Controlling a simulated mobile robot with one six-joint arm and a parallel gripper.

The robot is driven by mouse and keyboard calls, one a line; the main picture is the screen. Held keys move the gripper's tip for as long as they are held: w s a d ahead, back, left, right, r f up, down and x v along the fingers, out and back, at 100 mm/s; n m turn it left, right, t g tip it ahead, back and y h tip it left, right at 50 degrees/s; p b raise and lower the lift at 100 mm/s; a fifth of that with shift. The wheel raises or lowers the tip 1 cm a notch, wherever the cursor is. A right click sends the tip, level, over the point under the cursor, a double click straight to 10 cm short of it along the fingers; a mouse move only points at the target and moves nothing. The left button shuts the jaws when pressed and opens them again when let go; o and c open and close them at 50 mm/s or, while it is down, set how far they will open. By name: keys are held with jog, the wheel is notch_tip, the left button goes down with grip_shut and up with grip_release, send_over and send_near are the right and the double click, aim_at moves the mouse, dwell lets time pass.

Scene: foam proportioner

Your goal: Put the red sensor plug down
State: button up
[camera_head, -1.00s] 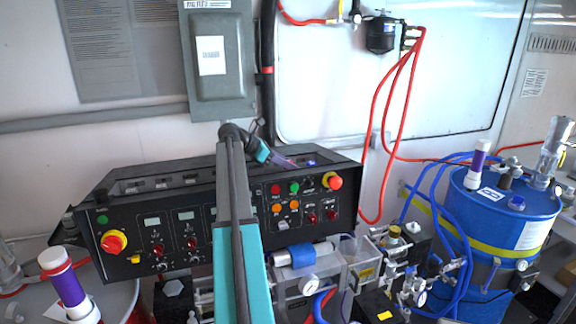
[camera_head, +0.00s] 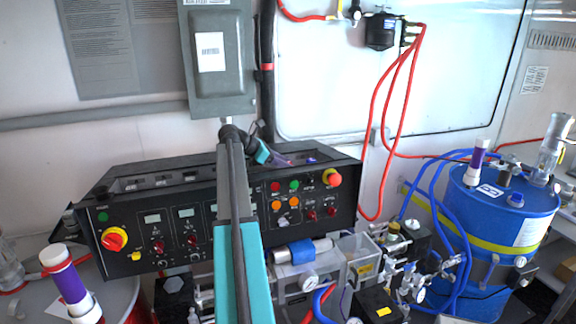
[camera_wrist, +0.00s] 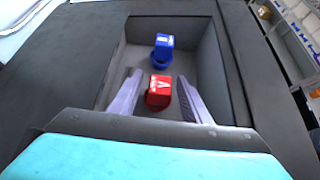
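The red sensor plug (camera_wrist: 158,92) sits in a grey recessed tray (camera_wrist: 210,52) in the wrist view, with a white mark on its top. My gripper (camera_wrist: 159,78) is open, its two pale purple fingers on either side of the red plug. Gaps show between the plug and both fingers. A blue plug (camera_wrist: 161,50) stands farther in the same tray, beyond the fingertips. In the head view my gripper (camera_head: 288,160) reaches down into the top of the black console (camera_head: 130,225). The red plug cannot be made out there.
The tray walls stand close around the fingers. A grey electrical box (camera_head: 218,90) hangs on the wall behind my arm. Red hoses (camera_head: 385,120) hang to the right, and a blue drum (camera_head: 500,220) stands at far right.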

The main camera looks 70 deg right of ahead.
jog(key=shift+r, duration=0.2)
jog(key=b+v, duration=0.4)
jog(key=v, duration=0.8)
dwell(0.7)
